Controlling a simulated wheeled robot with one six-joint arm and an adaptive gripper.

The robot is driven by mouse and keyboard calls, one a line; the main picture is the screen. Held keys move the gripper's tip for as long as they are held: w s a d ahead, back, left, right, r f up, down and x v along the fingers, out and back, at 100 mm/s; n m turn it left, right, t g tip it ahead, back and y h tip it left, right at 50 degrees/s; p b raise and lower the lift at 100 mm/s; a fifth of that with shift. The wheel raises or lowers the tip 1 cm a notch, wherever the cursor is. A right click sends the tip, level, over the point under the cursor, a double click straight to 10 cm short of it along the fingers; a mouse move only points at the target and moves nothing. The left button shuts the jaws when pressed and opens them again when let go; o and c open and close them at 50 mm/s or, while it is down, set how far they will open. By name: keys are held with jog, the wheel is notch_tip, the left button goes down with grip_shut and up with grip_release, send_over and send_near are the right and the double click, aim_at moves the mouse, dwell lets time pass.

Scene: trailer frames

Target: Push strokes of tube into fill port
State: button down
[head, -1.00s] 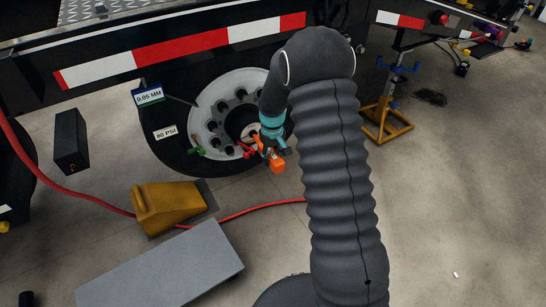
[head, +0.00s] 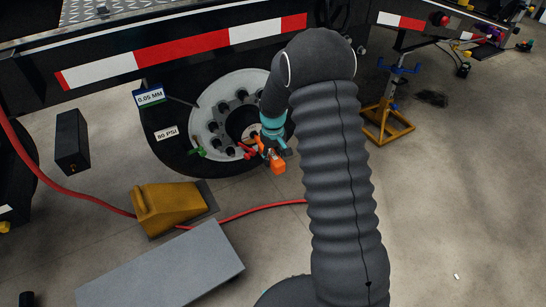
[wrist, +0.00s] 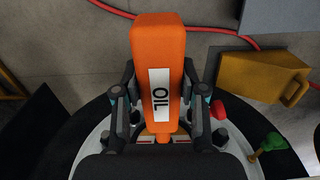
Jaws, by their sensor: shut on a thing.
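An orange tube (wrist: 157,38) with a white label reading "OIL" fills the middle of the wrist view. It also shows in the head view (head: 278,165), in front of the wheel hub. My gripper (wrist: 160,95) is shut on the tube, one finger on each side. In the head view my gripper (head: 272,147) is at the lower right of the wheel hub (head: 241,112). The tube's far end and the fill port are hidden behind my gripper and wrist, so I cannot tell whether they touch.
A red part (head: 245,150) and a green part (head: 197,151) sit on the hub's lower side. A yellow wheel chock (head: 170,205), a grey slab (head: 165,268) and a red hose (head: 262,207) lie on the floor. A yellow jack stand (head: 388,121) stands right. The right floor is mostly clear.

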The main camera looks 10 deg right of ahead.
jog(key=shift+s+d, duration=0.1)
jog(key=shift+s, duration=0.2)
jog(key=shift+w, duration=0.55)
dwell(0.8)
jog(key=shift+s, duration=0.6)
dwell(0.6)
jog(key=s+d+b, duration=0.1)
jog(key=s+d, duration=0.2)
jog(key=s, duration=0.6)
jog(key=shift+s, duration=0.2)
dwell(1.0)
jog(key=shift+d, duration=0.1)
jog(key=shift+b, duration=0.3)
